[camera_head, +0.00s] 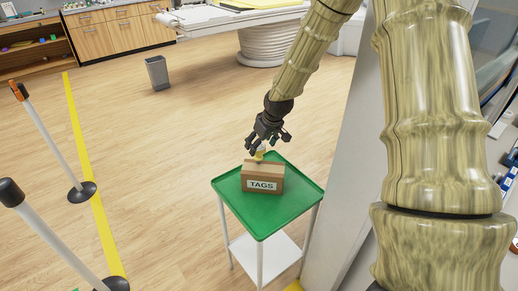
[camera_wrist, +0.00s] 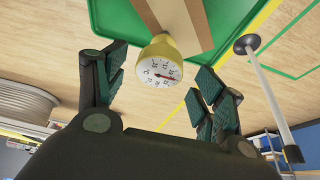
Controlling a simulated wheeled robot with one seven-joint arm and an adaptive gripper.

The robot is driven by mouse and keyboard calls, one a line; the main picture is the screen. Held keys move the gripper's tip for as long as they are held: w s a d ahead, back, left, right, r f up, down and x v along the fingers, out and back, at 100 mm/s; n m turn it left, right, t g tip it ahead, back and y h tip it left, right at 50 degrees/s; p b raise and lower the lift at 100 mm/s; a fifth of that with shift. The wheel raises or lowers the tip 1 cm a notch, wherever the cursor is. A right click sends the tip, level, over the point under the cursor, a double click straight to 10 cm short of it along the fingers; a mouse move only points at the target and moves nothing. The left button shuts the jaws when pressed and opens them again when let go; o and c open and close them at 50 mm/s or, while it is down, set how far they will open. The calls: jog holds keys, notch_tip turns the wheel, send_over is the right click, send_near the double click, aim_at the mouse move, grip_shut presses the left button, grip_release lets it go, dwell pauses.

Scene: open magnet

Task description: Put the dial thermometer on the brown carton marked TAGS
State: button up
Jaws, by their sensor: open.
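The brown carton marked TAGS (camera_head: 263,178) sits on a green-topped stand, its label facing my body camera. Its brown top shows in the wrist view (camera_wrist: 201,22). The dial thermometer (camera_wrist: 160,66), yellow with a white face and a red needle, shows at the carton's top in the wrist view. In the head view it is a small yellow and white shape (camera_head: 260,154), partly hidden by the fingers. It appears to stand on the carton top. My gripper (camera_head: 267,142) is open, with its fingers apart on both sides of the thermometer, just above the carton.
The green tray top (camera_head: 232,193) has bare space around the carton, and its raised rim edges the stand. A pale wall or panel (camera_head: 349,160) rises close to its right. Posts with round bases (camera_head: 82,191) stand at left. A grey bin (camera_head: 158,73) is farther back.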

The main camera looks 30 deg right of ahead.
jog(key=b+v, duration=0.1)
jog(key=v, duration=0.7)
jog(key=shift+r, duration=0.2)
jog(key=shift+f, duration=0.1)
